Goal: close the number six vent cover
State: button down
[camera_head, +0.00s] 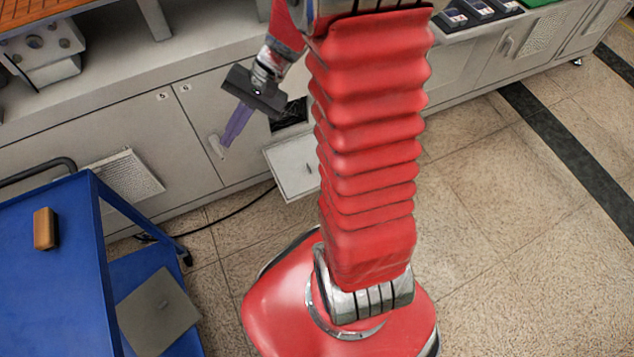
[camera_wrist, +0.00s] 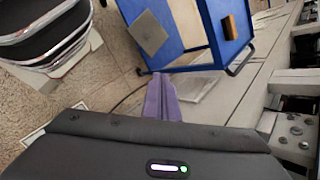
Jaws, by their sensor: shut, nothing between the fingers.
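The number six vent cover (camera_head: 292,167) is a pale grey flap with a small handle. It stands open, tilted out below a dark opening (camera_head: 292,112) in the cabinet front, partly behind my red arm. What looks like its edge shows at the lower left of the wrist view (camera_wrist: 33,140). My gripper (camera_head: 223,145) has purple fingers, shut and empty. In the head view it is left of the cover and apart from it, in front of the cabinet door marked 6. The fingers also show in the wrist view (camera_wrist: 162,85).
A blue cart (camera_head: 100,215) stands at the left with a brown block (camera_head: 45,229) on top and a grey plate (camera_head: 158,312) on its lower shelf. A louvred vent (camera_head: 125,174) is behind it. A black cable (camera_head: 225,217) lies on the floor. Floor at right is clear.

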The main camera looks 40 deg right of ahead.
jog(key=w+d+f+m+t+y, duration=0.1)
jog(key=w+d+f+m+t, duration=0.25)
jog(key=d+f+m, duration=0.5)
jog(key=w+d+f+m+t+y, duration=0.25)
jog(key=d+f+t, duration=0.3)
jog(key=f, duration=0.65)
jog(key=s+d+f+m+t+h, duration=0.2)
jog(key=d+f+m+h, duration=0.15)
jog(key=f, duration=0.45)
jog(key=s+d+f+m+t+h, duration=0.2)
jog(key=d+f+m, duration=0.3)
jog(key=f, duration=0.2)
jog(key=s+f+m+h, duration=0.5)
jog(key=s+f, duration=0.3)
jog(key=f, duration=0.3)
jog(key=s+f+m+g+h, duration=0.1)
jog(key=s+f+m+h, duration=0.4)
jog(key=s+f, duration=0.3)
notch_tip(320, 180, down, 4)
jog(key=shift+a+r, duration=0.1)
jog(key=shift+a, duration=0.15)
jog(key=shift+w, duration=0.25)
jog(key=w+d, duration=0.2)
jog(key=w, duration=0.6)
jog(key=shift+w+d+r, duration=0.2)
jog(key=shift+w+d, duration=0.15)
